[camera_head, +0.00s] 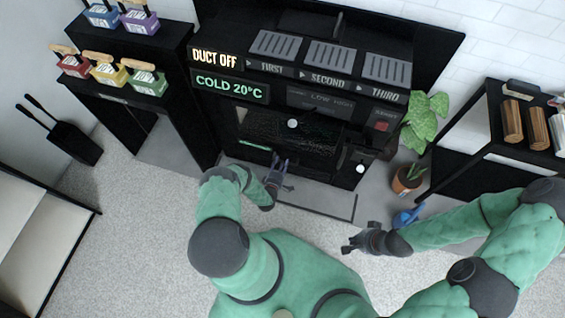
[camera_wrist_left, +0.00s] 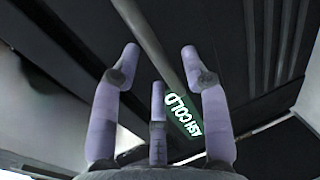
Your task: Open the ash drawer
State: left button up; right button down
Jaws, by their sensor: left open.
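The black stove (camera_head: 345,65) stands against the back wall, its upper displays reading "DUCT OFF" and "COLD 20°C". In the left wrist view, a green-lit label reading "ASH COLD" (camera_wrist_left: 183,115) shows on the dark front, with a long grey bar (camera_wrist_left: 148,38) running diagonally beside it. My left gripper (camera_head: 281,166) is at the stove's lower front. Its purple fingers (camera_wrist_left: 160,60) are spread apart, with the bar behind the gap between them; I cannot tell whether they touch it. My right gripper (camera_head: 356,240) is in front of the stove at the right, apart from it; its finger opening is unclear.
A potted plant (camera_head: 408,178) and a blue watering can (camera_head: 407,216) stand on the floor right of the stove. A black shelf (camera_head: 490,120) holding logs is further right. Colored boxes (camera_head: 107,72) sit on black stands at the left. The light carpet (camera_head: 135,215) is clear front left.

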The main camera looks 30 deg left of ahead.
pick_arm(q)
jog(key=shift+x, duration=1.05)
pick_arm(e)
jog(key=shift+f, duration=0.4)
